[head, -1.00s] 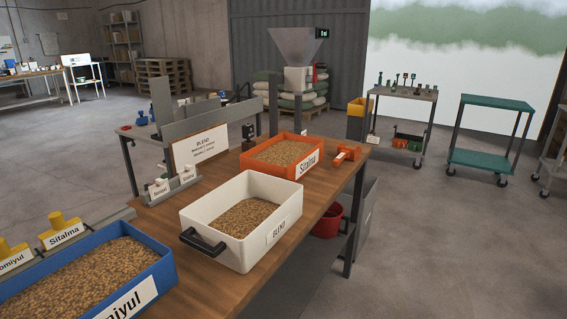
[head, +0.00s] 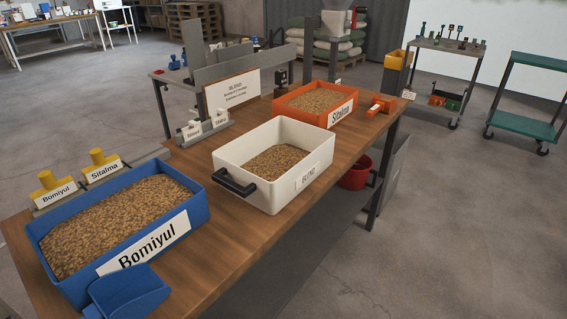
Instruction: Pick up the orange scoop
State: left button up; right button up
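The orange scoop (head: 381,104) lies on the wooden table at its far right end, just right of the orange bin labelled Sitalma (head: 318,104), which is filled with brown pellets. The scoop looks small from here and seems to lie flat, apart from the bin. Neither of my grippers shows in the head view.
The wooden table (head: 226,262) also bears a white BLEND bin (head: 291,190) with black handles, a blue Bomiyul bin (head: 190,240) and a blue scoop (head: 128,293). A red bucket (head: 354,175) is below the table. Open floor (head: 450,230) lies to the right.

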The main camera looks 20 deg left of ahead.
aim_at(377, 105)
jog(key=z, duration=0.35)
jog(key=i+l+z, duration=0.1)
jog(key=i+z, duration=0.4)
jog(key=i, duration=3)
jog(key=i+l+u, duration=0.2)
jog(key=i, duration=0.4)
jog(key=i+l+u, duration=0.15)
jog(key=i, duration=0.45)
jog(key=j+u, duration=0.1)
jog(key=u, duration=2.95)
